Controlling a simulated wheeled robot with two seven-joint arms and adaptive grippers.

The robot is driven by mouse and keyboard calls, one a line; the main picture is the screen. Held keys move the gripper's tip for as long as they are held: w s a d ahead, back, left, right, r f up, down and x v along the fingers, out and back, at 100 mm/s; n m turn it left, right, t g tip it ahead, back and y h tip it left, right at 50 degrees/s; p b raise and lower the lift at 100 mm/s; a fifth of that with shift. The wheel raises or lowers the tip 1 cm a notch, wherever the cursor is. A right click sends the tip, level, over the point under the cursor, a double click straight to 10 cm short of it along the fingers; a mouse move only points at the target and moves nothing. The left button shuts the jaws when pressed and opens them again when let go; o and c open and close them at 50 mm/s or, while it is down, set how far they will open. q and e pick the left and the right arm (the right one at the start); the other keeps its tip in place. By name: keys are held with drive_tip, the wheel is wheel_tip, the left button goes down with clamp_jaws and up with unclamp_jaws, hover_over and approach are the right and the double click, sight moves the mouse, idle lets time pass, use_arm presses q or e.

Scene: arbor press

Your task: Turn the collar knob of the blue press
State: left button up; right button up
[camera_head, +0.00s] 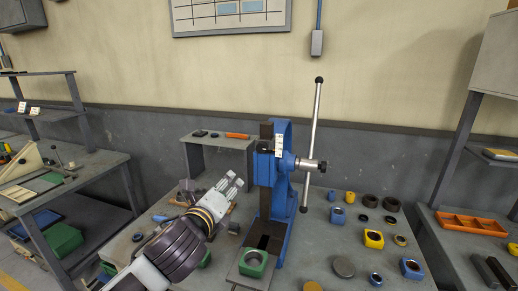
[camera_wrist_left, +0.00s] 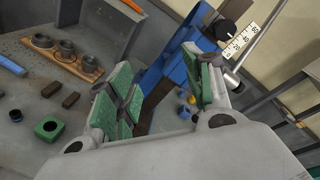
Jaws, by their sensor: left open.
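The blue press (camera_head: 284,200) stands upright on the table in the head view, and its blue frame also shows in the left wrist view (camera_wrist_left: 165,72). A black knob (camera_wrist_left: 227,33) sits beside a white scale (camera_wrist_left: 240,45) in the left wrist view. In the head view the scale (camera_head: 279,144) is on the press's upper front. A long lever (camera_head: 314,125) passes through the hub at the press's right. My left gripper (camera_head: 230,183) is open and empty, left of the press and below the scale's height, apart from the knob. My right gripper is out of view.
A green block with a round hole (camera_head: 253,258) sits on the press base. Several rings and blue and yellow blocks (camera_head: 374,239) lie on the table to the right. A wooden holder with rings (camera_wrist_left: 62,56) shows in the wrist view. A small grey shelf (camera_head: 217,141) stands behind.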

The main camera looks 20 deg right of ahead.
use_arm(q)
drive_tip(key=s+d+r+m+h, duration=0.2)
drive_tip(key=s+d+r+m, duration=0.1)
drive_tip(key=s+r+m, duration=0.2)
wheel_tip(320, 180, up, 2)
drive_tip(key=shift+d+r+m+t, duration=0.15)
drive_tip(key=shift+r+m+t, duration=0.15)
drive_tip(key=shift+m, duration=0.9)
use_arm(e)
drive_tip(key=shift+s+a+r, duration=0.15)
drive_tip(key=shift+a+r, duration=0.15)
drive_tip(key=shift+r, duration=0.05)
use_arm(q)
drive_tip(key=shift+p, duration=0.3)
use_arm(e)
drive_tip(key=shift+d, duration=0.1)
use_arm(q)
drive_tip(key=p, duration=0.2)
approach(261, 148)
drive_tip(key=shift+x, duration=1.45)
drive_tip(key=shift+p+x, duration=0.35)
drive_tip(key=shift+x, duration=2.45)
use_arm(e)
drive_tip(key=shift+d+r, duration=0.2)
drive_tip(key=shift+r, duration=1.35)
use_arm(q)
drive_tip(key=shift+w, duration=0.1)
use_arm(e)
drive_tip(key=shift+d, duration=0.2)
